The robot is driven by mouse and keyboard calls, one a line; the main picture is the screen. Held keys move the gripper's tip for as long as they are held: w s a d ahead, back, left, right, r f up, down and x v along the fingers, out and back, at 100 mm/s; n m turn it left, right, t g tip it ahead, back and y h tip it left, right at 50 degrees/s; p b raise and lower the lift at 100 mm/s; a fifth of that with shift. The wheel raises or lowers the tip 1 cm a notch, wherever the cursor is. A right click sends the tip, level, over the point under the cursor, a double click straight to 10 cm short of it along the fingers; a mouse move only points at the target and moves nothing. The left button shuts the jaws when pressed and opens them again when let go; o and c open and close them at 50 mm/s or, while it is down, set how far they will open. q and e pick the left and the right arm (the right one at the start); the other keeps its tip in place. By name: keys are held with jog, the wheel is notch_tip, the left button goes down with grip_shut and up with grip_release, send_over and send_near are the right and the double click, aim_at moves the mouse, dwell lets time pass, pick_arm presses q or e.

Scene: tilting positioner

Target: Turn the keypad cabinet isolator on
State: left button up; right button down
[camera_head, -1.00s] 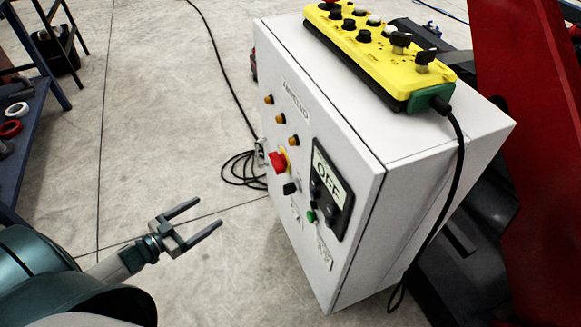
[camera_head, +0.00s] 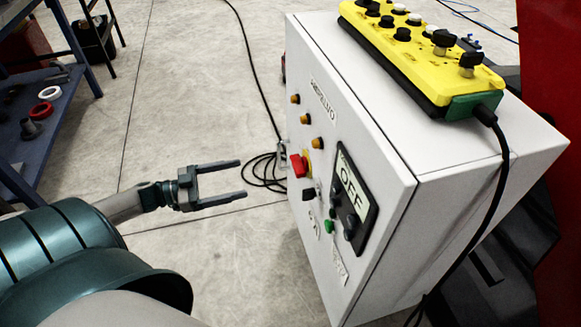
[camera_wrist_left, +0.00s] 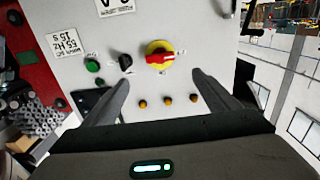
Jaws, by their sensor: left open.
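The white keypad cabinet (camera_head: 395,130) stands on the right in the head view, with a display reading OFF (camera_head: 353,192) on its front. The isolator is a red handle on a yellow plate (camera_head: 301,164). In the left wrist view the isolator (camera_wrist_left: 159,55) shows its red handle lying roughly across the picture. My left gripper (camera_head: 242,179) is open and empty, its fingers pointing at the cabinet front, apart from the isolator. In the left wrist view the open fingers (camera_wrist_left: 160,82) are on either side below the isolator. My right gripper is not in view.
Amber lamps (camera_head: 317,143), a black switch (camera_head: 308,194) and a green button (camera_head: 328,227) surround the isolator. A yellow pendant (camera_head: 425,50) with a cable lies on the cabinet top. A blue shelf (camera_head: 45,130) stands at left. Floor between shelf and cabinet is mostly clear.

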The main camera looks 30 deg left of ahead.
aim_at(293, 167)
pick_arm(q)
jog(key=x, duration=1.6)
jog(key=shift+w+d, duration=0.2)
jog(key=shift+d, duration=0.1)
jog(key=c, duration=1.1)
jog(key=shift+o, duration=0.2)
